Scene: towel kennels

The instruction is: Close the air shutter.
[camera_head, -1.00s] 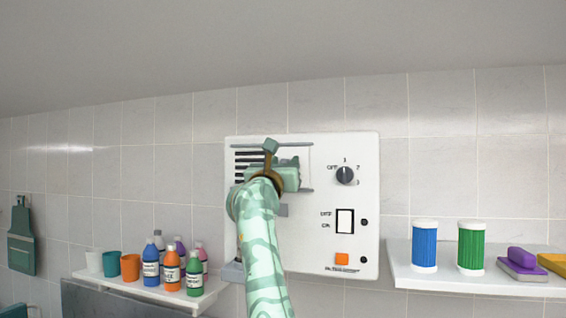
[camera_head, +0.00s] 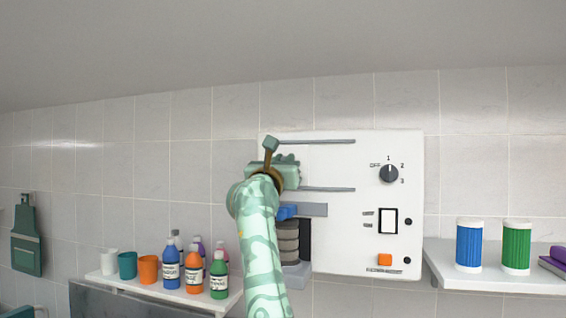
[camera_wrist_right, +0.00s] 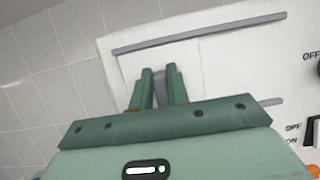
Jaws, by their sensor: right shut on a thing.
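The air shutter is a white plate (camera_wrist_right: 187,66) between two grey rails on a white wall unit (camera_head: 340,166). In the head view my right gripper (camera_head: 284,170) is at the unit's left end, between the rails, and hides most of the shutter. In the right wrist view my right gripper (camera_wrist_right: 162,82) has its fingers on either side of the shutter's grey handle (camera_wrist_right: 160,92), shut on it. No dark vent slots show in either view now. My left gripper is not in view.
The unit has a dial (camera_head: 389,174), a rocker switch (camera_head: 388,221) and an orange button (camera_head: 385,260). A shelf with bottles (camera_head: 171,265) and cups is at the left. A right shelf holds a blue canister (camera_head: 469,245) and a green one (camera_head: 516,247).

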